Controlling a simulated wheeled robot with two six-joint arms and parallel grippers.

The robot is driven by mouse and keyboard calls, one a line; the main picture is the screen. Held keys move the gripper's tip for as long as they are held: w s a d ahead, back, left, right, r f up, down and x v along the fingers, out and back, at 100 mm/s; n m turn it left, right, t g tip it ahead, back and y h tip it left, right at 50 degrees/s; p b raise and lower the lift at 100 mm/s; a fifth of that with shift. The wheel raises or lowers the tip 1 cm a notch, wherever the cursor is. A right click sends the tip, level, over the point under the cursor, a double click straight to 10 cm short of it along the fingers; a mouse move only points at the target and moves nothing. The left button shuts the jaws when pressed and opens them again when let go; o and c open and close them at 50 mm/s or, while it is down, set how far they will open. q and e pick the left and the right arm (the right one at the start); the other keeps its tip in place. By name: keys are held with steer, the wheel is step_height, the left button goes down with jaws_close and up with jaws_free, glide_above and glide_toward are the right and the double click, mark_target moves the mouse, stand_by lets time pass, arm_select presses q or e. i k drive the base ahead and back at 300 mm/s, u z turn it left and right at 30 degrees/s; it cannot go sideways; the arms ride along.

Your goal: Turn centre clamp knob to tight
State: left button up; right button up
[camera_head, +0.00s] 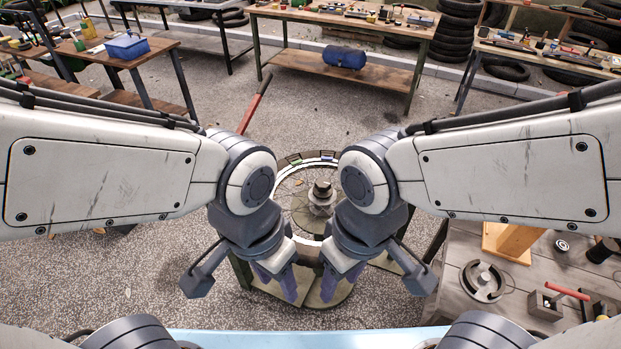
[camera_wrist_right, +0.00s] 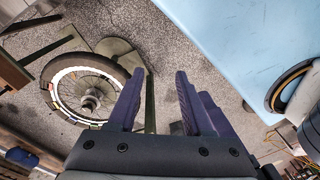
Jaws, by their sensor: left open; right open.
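The centre clamp knob (camera_head: 321,190) is a dark, stepped knob on a hub in the middle of a round wheel-like fixture (camera_head: 285,222). It also shows in the right wrist view (camera_wrist_right: 90,101), to the left of my right fingers. My left gripper (camera_head: 278,284) points down at the near left edge of the fixture, open and apart from the knob. My right gripper (camera_head: 340,280) points down beside it at the near right; its two purple fingers (camera_wrist_right: 162,92) are spread and empty. Both wrists partly cover the fixture's sides.
A bench (camera_head: 455,240) with a metal ring (camera_head: 484,281) and a red-handled tool (camera_head: 567,291) stands at right. A bench with a blue canister (camera_head: 344,57) stands behind. The floor between is open.

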mark_target(322, 189)
steer(key=u, duration=0.25)
steer(key=i, duration=1)
steer(key=u, duration=0.05)
